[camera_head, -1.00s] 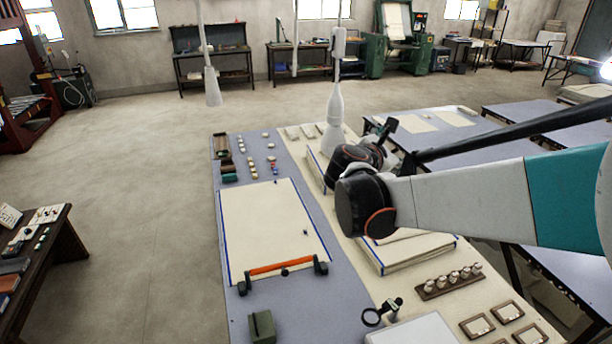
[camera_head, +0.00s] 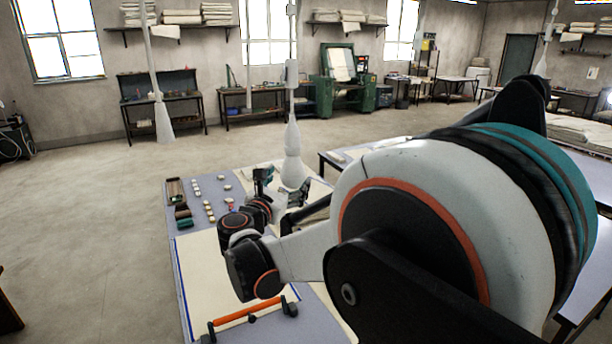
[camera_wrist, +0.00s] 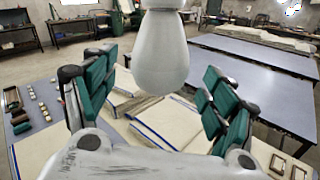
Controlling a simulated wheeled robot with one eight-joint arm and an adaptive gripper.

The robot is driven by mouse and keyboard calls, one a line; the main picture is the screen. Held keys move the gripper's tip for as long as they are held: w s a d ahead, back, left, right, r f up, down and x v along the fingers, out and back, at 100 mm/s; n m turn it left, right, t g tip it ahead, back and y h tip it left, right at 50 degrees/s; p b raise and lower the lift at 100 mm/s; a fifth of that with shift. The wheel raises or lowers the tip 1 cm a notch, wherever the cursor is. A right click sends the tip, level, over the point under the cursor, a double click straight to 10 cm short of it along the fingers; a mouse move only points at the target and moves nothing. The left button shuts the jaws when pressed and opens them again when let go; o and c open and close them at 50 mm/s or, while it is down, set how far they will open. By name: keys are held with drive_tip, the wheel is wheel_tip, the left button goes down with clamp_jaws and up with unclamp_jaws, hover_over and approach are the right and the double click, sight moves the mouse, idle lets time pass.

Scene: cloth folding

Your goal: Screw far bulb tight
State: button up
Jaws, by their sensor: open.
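A pale, bulb-shaped piece (camera_head: 293,168) hangs at the lower end of a thin white drop over the worktable in the head view. In the wrist view the rounded bulb (camera_wrist: 162,55) hangs large between the spread finger pads, its top cut off by the frame. My gripper (camera_head: 281,187) is open beside it, with its green-padded fingers to either side in the wrist view (camera_wrist: 160,98). No pad visibly touches the bulb. Another white hanging fixture (camera_head: 163,122) is farther left, and a third (camera_head: 541,66) is at the right. I cannot tell which one is the far bulb.
The worktable (camera_head: 187,252) below carries a cream sheet (camera_head: 205,265), an orange-handled bar (camera_head: 250,314) and several small blocks (camera_head: 207,205). My arm hides much of the right side. More tables stand at the right; open floor (camera_head: 90,215) lies at the left.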

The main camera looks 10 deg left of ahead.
sight(293, 175)
drive_tip(key=shift+w+d, duration=0.25)
drive_tip(key=shift+w, duration=0.9)
drive_tip(key=shift+w+d, duration=0.2)
drive_tip(key=shift+w, duration=0.95)
drive_tip(key=c, duration=1.1)
